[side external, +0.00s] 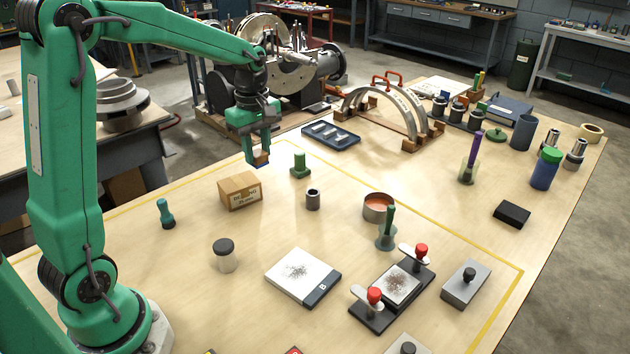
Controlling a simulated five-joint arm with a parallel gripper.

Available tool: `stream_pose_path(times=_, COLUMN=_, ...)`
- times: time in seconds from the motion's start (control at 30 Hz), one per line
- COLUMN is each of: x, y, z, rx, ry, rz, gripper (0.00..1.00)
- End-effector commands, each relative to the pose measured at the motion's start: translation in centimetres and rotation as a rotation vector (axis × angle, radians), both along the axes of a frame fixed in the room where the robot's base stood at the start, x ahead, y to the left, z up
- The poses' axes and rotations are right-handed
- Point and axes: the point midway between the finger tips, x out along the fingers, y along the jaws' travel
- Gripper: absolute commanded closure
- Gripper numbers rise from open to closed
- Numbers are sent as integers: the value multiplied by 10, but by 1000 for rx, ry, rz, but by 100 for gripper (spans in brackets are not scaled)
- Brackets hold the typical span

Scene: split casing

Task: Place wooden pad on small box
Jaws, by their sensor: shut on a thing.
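The small cardboard box (240,192) with a printed white label sits closed on the wooden table, left of the middle. My green gripper (260,153) points down, above and a little to the right of and behind the box. It is shut on a small wooden pad (261,157), which shows brown with a dark blue underside. The pad hangs in the air, apart from the box. The fingers hide part of the pad.
A green stamp-like piece (300,165) stands right of the box, and a small metal cylinder (313,199) stands front right. A green-handled tool (167,213) is at the left. A blue tray (331,135) lies behind. Bare table surrounds the box.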

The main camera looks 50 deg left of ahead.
Motion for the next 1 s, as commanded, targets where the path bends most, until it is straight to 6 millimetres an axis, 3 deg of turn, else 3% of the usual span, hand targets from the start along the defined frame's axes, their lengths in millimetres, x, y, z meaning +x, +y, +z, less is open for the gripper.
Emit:
stream_pose_path(times=0.27, x=1, y=14, z=-9, rx=0, ry=2, rz=1, gripper=90)
stream_pose_path(times=0.8, x=4, y=97, z=-58, rx=-1, ry=1, rz=2, gripper=90)
stream_pose_path(times=1.0, x=5, y=114, z=-69, rx=0, ry=0, rz=-1, gripper=90)
